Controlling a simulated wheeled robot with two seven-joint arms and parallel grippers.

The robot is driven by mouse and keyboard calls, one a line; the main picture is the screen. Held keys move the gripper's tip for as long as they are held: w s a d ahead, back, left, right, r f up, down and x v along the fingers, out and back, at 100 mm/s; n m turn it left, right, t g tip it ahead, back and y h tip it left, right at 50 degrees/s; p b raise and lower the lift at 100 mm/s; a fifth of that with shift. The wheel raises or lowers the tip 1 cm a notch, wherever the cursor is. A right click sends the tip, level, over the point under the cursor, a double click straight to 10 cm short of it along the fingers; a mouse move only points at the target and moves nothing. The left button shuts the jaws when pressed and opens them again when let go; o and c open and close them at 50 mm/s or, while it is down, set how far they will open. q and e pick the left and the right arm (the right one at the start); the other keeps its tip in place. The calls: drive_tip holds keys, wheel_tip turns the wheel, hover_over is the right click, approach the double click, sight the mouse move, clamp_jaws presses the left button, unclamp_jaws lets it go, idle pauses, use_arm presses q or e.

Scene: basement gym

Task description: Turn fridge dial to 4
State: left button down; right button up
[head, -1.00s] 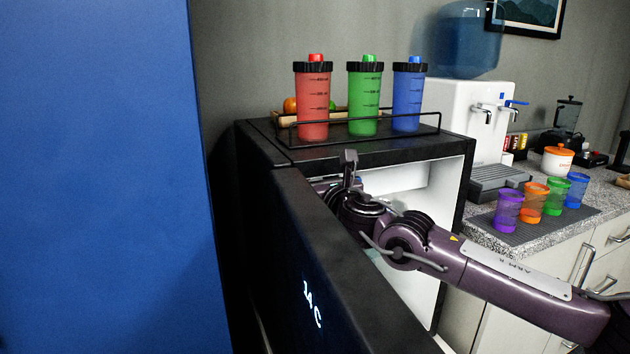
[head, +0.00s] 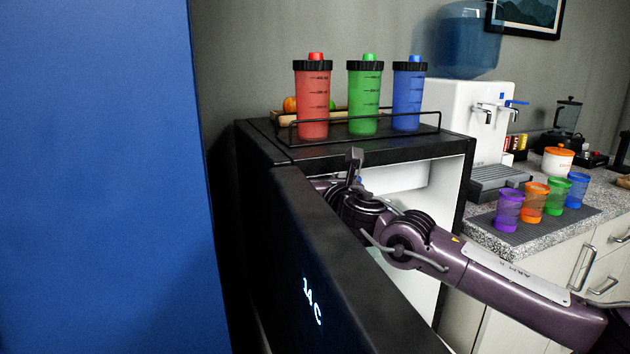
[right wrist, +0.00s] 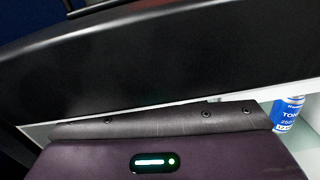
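The black fridge (head: 425,150) stands with its door (head: 330,250) ajar. A lit display on the door front reads about 14 C (head: 312,302), though its first digit is unclear. No dial shows in either view. My right arm comes in from the right, and its wrist bends into the gap between door and cabinet. My left gripper is not in view.
Red (head: 313,100), green (head: 364,100) and blue (head: 408,98) shaker bottles stand in a wire-railed tray atop the fridge. A blue can (right wrist: 288,113) shows inside. A blue panel (head: 100,180) stands left. Several coloured cups and a water dispenser (head: 465,125) are on the right counter.

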drive_tip(key=shift+o, duration=1.4)
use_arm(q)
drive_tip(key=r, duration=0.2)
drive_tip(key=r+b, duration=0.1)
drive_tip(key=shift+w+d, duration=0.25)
use_arm(e)
drive_tip(key=v, duration=0.7)
drive_tip(key=shift+s+d, duration=0.15)
drive_tip(key=shift+s, duration=0.2)
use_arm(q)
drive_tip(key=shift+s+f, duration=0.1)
use_arm(e)
drive_tip(key=shift+d+f, duration=0.1)
